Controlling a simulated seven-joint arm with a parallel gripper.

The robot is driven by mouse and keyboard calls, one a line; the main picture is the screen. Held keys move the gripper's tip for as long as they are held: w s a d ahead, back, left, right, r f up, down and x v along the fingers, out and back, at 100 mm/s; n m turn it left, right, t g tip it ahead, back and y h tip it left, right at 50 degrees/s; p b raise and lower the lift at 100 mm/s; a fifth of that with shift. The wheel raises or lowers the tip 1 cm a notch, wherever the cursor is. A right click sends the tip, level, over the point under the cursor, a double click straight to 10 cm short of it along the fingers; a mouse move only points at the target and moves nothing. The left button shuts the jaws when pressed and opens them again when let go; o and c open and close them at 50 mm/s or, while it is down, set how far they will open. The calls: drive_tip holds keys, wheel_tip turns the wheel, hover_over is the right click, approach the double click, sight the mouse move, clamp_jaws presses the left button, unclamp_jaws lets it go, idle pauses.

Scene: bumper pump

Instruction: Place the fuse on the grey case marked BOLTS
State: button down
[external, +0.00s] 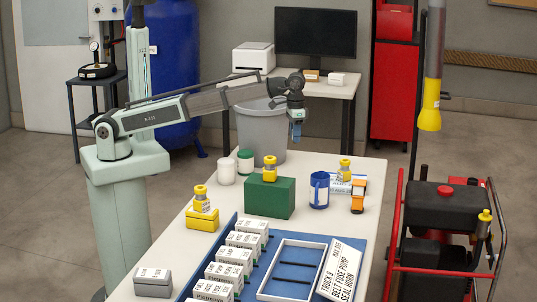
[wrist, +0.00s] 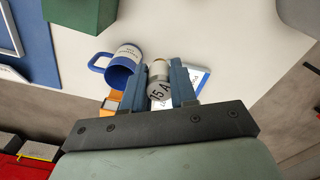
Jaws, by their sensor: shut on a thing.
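My gripper (external: 297,132) is raised above the far part of the white table in the external view. In the wrist view my gripper (wrist: 160,78) is shut, with the fuse (wrist: 159,90) between its fingers. The fuse is a small cylinder with a pale end marked 15 A and a tan band beyond it. In the external view I cannot make out the fuse in the jaws. A grey case (external: 153,283) sits at the table's near left corner, far from my gripper. Its label is too small to read.
A blue mug (external: 319,191) and an orange object (external: 358,197) stand at the far right. A blue tray (external: 262,262) holds several white boxes.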

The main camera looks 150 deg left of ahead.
drive_tip(key=w+d+m, duration=0.4)
drive_tip(key=w+d, duration=1)
drive_tip(key=w, duration=0.2)
drive_tip(key=m, duration=1.1)
hover_over(147, 278)
wheel_tip(147, 278, down, 4)
drive_tip(key=shift+f, duration=5.5)
drive_tip(key=shift+f, duration=0.15)
drive_tip(key=c, duration=0.9)
unclamp_jaws()
